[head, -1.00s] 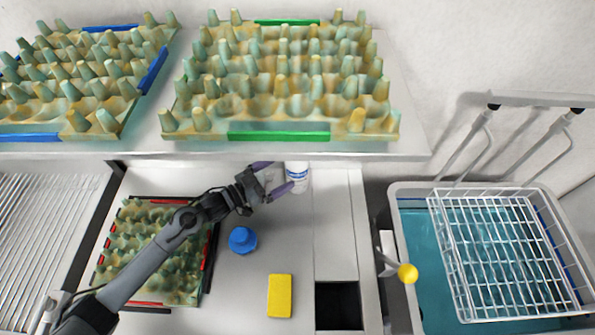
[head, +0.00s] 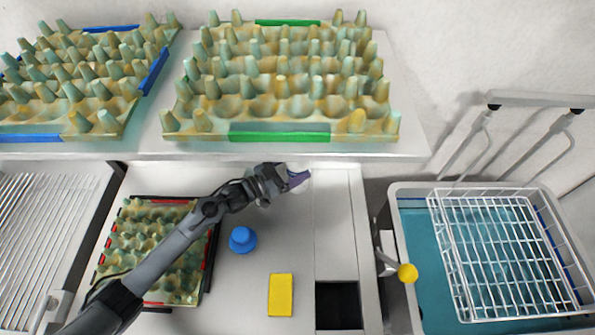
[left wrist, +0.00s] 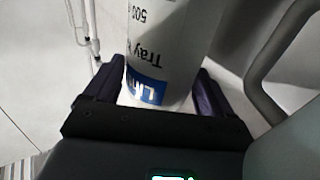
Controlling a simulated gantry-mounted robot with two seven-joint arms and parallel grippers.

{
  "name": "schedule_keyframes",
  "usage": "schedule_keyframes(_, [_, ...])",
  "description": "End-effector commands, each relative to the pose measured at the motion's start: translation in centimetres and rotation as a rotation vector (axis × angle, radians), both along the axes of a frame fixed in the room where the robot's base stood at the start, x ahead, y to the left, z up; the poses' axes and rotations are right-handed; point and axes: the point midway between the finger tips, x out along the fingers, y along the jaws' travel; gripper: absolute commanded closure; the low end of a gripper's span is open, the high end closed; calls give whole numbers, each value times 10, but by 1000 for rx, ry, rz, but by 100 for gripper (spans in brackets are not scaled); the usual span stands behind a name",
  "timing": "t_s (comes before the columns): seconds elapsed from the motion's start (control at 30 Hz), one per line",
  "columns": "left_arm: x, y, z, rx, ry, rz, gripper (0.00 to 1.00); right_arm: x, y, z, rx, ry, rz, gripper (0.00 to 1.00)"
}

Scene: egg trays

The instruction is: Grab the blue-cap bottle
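A white bottle (left wrist: 175,40) with a blue label patch and dark print stands between the purple fingers of my left gripper (left wrist: 160,90) in the left wrist view. The fingers lie close along both sides; I cannot tell whether they press on it. In the head view my left gripper (head: 298,180) is at the back of the counter, just below the shelf, and hides most of the bottle (head: 302,189). Its cap does not show. A separate blue capped object (head: 243,239), seen from above, stands on the counter nearer me. My right gripper is not in view.
A red-edged egg tray (head: 128,207) lies under my left arm. A yellow sponge (head: 281,295) lies beside a dark opening (head: 338,305). Shelf trays (head: 280,137) stand above and behind. A sink with a wire rack (head: 500,250) is at the right.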

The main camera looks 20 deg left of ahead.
Motion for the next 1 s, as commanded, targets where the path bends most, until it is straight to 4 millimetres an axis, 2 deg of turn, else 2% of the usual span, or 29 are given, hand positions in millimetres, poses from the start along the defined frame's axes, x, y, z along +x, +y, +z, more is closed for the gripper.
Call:
schedule_keyframes(0.03, [0,0,0,0,0,0,24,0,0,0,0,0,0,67])
schedule_keyframes(0.4, [0,0,2,-2,-4,0,79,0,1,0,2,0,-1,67])
schedule_keyframes(0.77, [0,0,5,-1,-4,0,79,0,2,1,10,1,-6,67])
schedule_keyframes(1.0, [0,1,28,-1,-7,0,79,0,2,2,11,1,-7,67])
